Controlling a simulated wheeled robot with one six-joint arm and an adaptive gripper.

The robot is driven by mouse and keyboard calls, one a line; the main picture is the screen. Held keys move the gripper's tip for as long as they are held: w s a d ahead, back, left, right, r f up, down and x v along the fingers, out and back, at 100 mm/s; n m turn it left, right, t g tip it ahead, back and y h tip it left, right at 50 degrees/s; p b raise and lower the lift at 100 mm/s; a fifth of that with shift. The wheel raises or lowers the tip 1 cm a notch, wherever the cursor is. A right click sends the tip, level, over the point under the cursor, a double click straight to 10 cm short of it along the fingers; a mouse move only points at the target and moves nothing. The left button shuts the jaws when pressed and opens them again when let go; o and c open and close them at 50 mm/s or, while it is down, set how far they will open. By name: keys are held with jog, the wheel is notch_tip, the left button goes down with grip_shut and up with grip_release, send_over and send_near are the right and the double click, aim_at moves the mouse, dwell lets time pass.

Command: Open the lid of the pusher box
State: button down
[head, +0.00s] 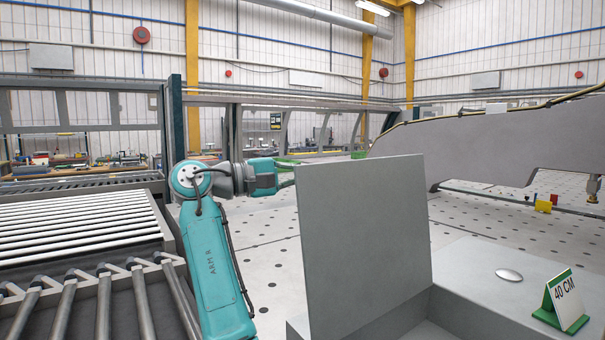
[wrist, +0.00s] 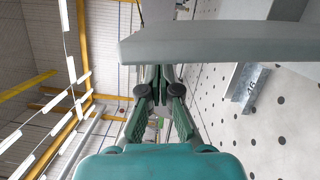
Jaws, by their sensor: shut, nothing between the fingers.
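The pusher box (head: 480,300) is a grey box at the bottom right of the head view. Its flat grey lid (head: 362,235) stands up, close to vertical, and the box's inside shows below it. My gripper (head: 288,167) is at the lid's upper left edge in the head view, and its tips are partly hidden behind the lid. In the wrist view my gripper (wrist: 155,82) is shut and empty. A grey panel edge, seemingly the lid (wrist: 220,43), crosses just beyond the fingers; I cannot tell whether they touch it.
A roller conveyor (head: 80,235) lies at the left. A large grey machine arm (head: 500,145) stands behind, over a dotted table (head: 500,215).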

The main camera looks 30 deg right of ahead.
aim_at(335, 169)
jog(key=shift+x, duration=3)
jog(key=s+r+m, duration=0.1)
jog(key=s+m, duration=0.1)
jog(key=s, duration=0.4)
jog(key=shift+s, duration=0.25)
